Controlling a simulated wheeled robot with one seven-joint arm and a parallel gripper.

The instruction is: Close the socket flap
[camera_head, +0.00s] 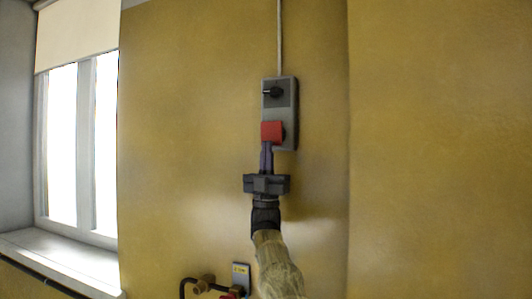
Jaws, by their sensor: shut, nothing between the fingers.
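A grey switched socket box (288,86) hangs on the yellow wall, with a black rotary switch (272,92) on its upper part. The red socket flap (271,131) is on its lower part. A dark shape shows at the flap's right edge. I cannot tell the flap's exact angle. My gripper (267,146) points upward from below, its fingers shut together and empty. The fingertips are at the flap's lower edge in the picture; whether they touch it is unclear. The fingers hide part of the box's lower end.
A cable (280,40) runs up the wall from the box. A window (84,140) with a white sill (60,258) is at the left. A small plate (241,275) and pipe fittings (203,284) are low on the wall, beside my arm. The wall at right is bare.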

